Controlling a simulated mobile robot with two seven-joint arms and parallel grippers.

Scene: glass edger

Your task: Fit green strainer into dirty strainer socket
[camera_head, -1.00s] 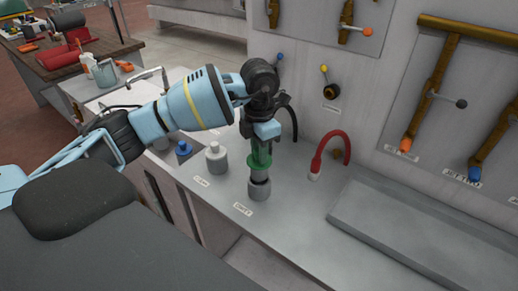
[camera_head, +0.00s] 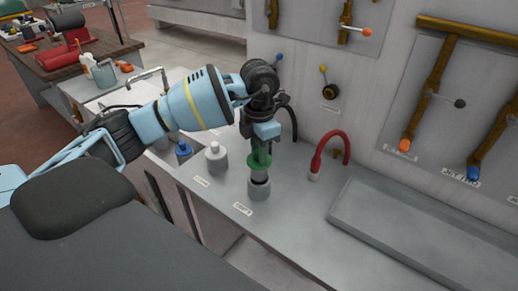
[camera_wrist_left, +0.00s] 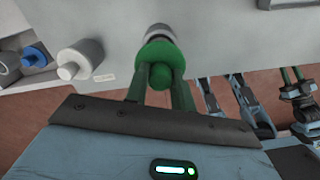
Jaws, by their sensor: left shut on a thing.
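The green strainer (camera_head: 259,161) is upright in my left gripper (camera_head: 262,147), which is shut on it. The dirty strainer socket (camera_head: 259,190), a grey cylinder on the counter by the "dirty" label, is directly below. A grey lower part shows between the green flange and the socket rim; I cannot tell whether it has entered. In the left wrist view the green strainer (camera_wrist_left: 161,60) lies between the fingertips and partly covers the pale socket (camera_wrist_left: 160,33). Blue and dark links, probably my right arm, show at the lower right there; its gripper state is unclear.
A white-grey bottle-shaped piece (camera_head: 216,158) and a blue one (camera_head: 183,151) stand to the left. A red hose (camera_head: 333,150) rises from the counter to the right, before a raised grey slab (camera_head: 420,235). The counter just right of the socket is clear.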

